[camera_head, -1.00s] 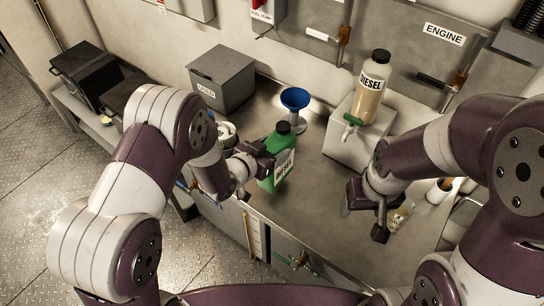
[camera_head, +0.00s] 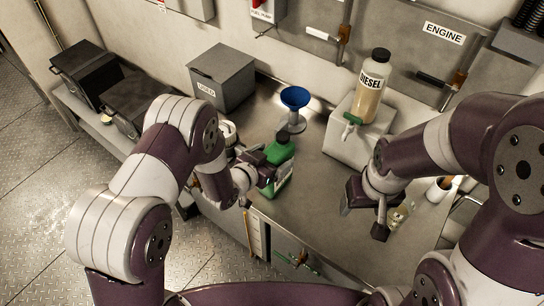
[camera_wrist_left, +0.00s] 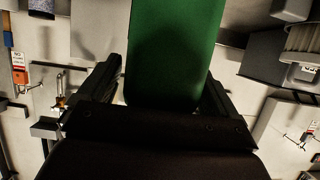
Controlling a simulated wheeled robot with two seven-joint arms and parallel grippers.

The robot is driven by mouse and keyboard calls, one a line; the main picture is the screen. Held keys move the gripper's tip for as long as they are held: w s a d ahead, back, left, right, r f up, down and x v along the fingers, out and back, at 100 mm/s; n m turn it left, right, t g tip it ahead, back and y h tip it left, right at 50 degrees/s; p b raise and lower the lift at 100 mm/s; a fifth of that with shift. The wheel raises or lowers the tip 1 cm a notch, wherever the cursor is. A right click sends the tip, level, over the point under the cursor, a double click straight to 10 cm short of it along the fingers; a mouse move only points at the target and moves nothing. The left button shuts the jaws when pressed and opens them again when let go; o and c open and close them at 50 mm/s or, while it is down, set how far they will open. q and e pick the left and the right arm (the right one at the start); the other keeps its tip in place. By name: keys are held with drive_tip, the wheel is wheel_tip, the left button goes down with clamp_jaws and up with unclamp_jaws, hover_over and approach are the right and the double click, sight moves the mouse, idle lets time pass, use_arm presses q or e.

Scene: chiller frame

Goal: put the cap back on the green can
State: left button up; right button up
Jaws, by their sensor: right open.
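The green can (camera_head: 280,176) stands near the front edge of the steel bench, partly hidden by my left gripper. A black cap (camera_head: 284,137) shows at its top; I cannot tell how firmly it sits. My left gripper (camera_head: 266,170) is at the can's body, below the cap. In the left wrist view the can's green side (camera_wrist_left: 175,50) is between the two dark fingers; their contact is hard to see, but the can has moved with the gripper. My right gripper (camera_head: 364,212) is open and empty above the bench, to the right of the can.
A blue funnel (camera_head: 295,98) stands behind the can. A grey box (camera_head: 222,78) is at the back left. A small clear container (camera_head: 399,215) is near my right gripper.

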use_arm(q)
drive_tip(key=shift+r, duration=0.1)
drive_tip(key=shift+r+p, duration=0.3)
drive_tip(key=shift+p, duration=0.05)
drive_tip(key=b+v, duration=0.1)
drive_tip(key=v, duration=1.1)
drive_tip(key=shift+f, duration=0.15)
drive_tip(key=a+r+n+g+y, duration=0.1)
drive_tip(key=a+n+g+y, duration=0.25)
drive_tip(key=a+y, duration=0.45)
drive_tip(key=s+a+r+n+g, duration=0.1)
drive_tip(key=s+r+g, duration=0.1)
drive_tip(key=s, duration=0.3)
drive_tip(key=s+a+r+n+g, duration=0.2)
drive_tip(key=s+g, duration=0.2)
drive_tip(key=s, duration=0.2)
drive_tip(key=shift+s+r, duration=0.25)
drive_tip(key=shift+r, duration=0.05)
